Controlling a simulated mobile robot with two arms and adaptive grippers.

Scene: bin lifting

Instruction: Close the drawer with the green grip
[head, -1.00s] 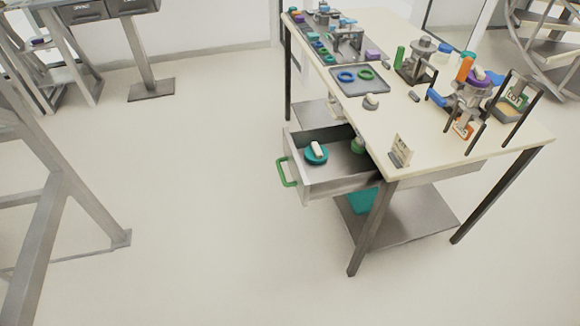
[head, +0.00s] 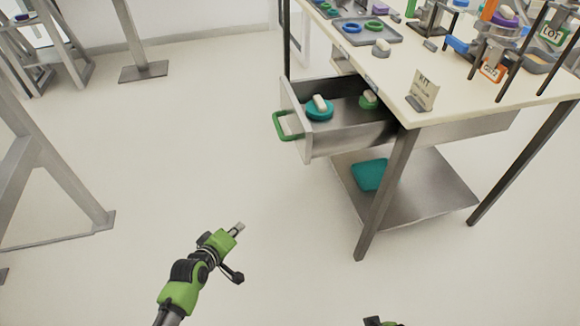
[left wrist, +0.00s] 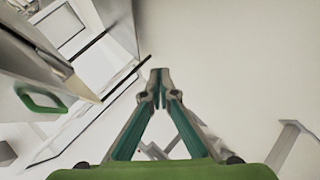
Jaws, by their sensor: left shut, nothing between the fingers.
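The drawer (head: 345,143) stands pulled out from under the table, with its green grip (head: 289,126) on the front panel facing left. Inside are a teal round piece (head: 319,112) and a green one (head: 369,104), each with a whitish block. My left gripper (head: 238,227) is shut and empty, below and left of the drawer and apart from it. In the left wrist view, its fingertips (left wrist: 159,75) meet, and the green grip (left wrist: 40,98) shows at the left.
The cream table (head: 384,82) carries trays, stands and a small sign (head: 424,90). Its front leg (head: 385,195) stands right of the drawer. A lower shelf (head: 430,190) holds a teal bin (head: 369,175). Floor left of the drawer is clear; a grey frame (head: 65,180) stands far left.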

